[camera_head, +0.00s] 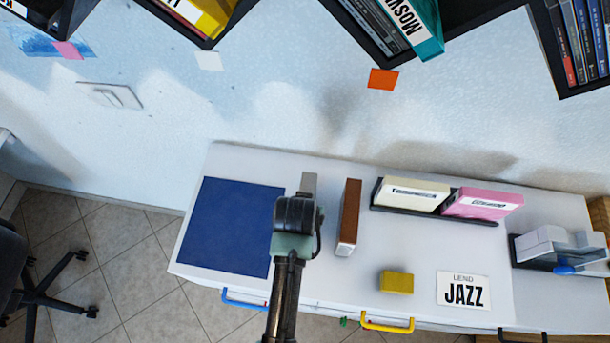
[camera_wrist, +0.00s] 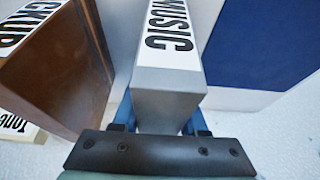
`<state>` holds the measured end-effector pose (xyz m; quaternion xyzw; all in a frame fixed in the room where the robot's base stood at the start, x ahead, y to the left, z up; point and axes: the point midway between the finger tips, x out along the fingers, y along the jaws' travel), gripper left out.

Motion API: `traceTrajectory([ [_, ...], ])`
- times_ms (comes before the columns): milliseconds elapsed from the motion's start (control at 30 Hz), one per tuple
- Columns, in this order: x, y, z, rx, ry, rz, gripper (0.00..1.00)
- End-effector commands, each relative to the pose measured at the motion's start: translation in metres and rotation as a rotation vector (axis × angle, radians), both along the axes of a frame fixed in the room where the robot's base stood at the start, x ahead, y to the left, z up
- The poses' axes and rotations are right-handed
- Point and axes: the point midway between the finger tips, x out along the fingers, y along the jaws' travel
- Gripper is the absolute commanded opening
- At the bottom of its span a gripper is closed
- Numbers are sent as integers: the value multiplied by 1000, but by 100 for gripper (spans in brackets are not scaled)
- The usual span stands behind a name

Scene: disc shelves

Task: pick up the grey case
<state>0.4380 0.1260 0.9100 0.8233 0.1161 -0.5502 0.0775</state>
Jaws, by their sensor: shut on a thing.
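The grey case (camera_head: 309,182) shows just beyond my gripper (camera_head: 298,212) in the head view, between the blue mat and a brown case. In the wrist view the grey case (camera_wrist: 168,88) is upright, with a white label reading "MUSIC" on its top. My gripper (camera_wrist: 160,122) is shut on the near end of it, with a blue finger on each side. My gripper hides part of the case in the head view. I cannot tell whether its underside touches the table.
The brown case (camera_head: 348,217) stands close on the right. The blue mat (camera_head: 228,225) lies clear on the left. Cream (camera_head: 413,194) and pink (camera_head: 482,202) cases sit in a black rack. A yellow block (camera_head: 396,282) and a "LEND JAZZ" card (camera_head: 464,290) lie near the front.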

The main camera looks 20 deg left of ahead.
Motion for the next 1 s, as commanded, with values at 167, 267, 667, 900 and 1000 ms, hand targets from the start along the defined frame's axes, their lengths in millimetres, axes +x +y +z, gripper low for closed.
traceTrajectory([
  [167,0,0,0,0,0,0,0],
  [267,1,0,1,1,-2,0,0],
  [667,2,0,34,2,-8,0,0],
  [900,2,1,83,2,-8,0,0],
  [1000,2,1,96,1,-5,1,0],
])
